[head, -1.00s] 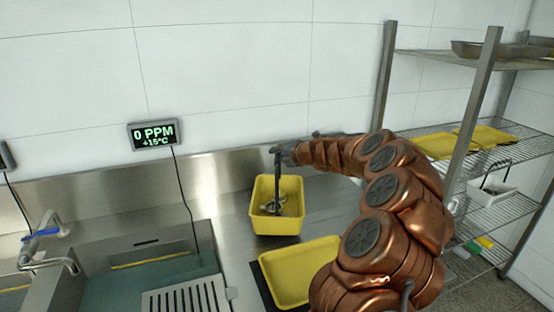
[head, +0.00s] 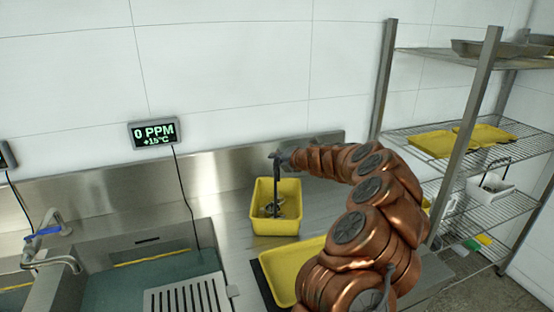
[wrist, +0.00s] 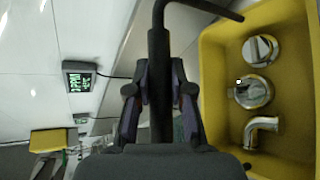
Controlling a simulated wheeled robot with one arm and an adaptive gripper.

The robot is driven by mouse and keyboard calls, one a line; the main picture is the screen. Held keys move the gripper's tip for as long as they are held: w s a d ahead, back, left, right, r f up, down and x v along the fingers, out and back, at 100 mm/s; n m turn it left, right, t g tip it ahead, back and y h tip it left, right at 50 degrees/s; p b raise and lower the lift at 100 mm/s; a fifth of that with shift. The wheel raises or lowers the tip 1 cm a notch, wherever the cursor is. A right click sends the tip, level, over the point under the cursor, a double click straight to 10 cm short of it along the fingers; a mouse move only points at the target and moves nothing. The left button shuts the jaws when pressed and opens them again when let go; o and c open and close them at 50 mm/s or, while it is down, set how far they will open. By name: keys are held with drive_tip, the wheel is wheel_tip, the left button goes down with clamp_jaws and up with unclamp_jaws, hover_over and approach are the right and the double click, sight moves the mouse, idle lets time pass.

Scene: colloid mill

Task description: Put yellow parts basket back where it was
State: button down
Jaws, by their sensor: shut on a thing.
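The yellow parts basket (head: 262,226) is at the back of the steel counter, near the wall splash plate. It looks upright, and I cannot tell whether it touches the counter. Metal parts lie in it, and the wrist view shows a bent pipe fitting (wrist: 262,128) and round pieces inside. My gripper (head: 282,157) is above the basket, shut on its dark handle (head: 276,183). In the wrist view the handle rod (wrist: 160,75) runs between the fingers, with the yellow basket (wrist: 212,100) to the right.
A yellow tray (head: 292,270) lies on a dark mat in front of the basket, partly hidden by my arm. A sink (head: 135,285) is at left. A wire rack (head: 460,135) at right holds yellow trays and a white basket (head: 490,190). A display (head: 154,134) hangs on the wall.

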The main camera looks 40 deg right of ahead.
idle(0.3)
drive_tip(key=c, duration=1)
unclamp_jaws()
drive_tip(key=shift+c, duration=0.2)
drive_tip(key=b+v, duration=0.1)
drive_tip(key=v, duration=1.1)
drive_tip(key=shift+b, duration=0.4)
drive_tip(key=shift+a, duration=0.2)
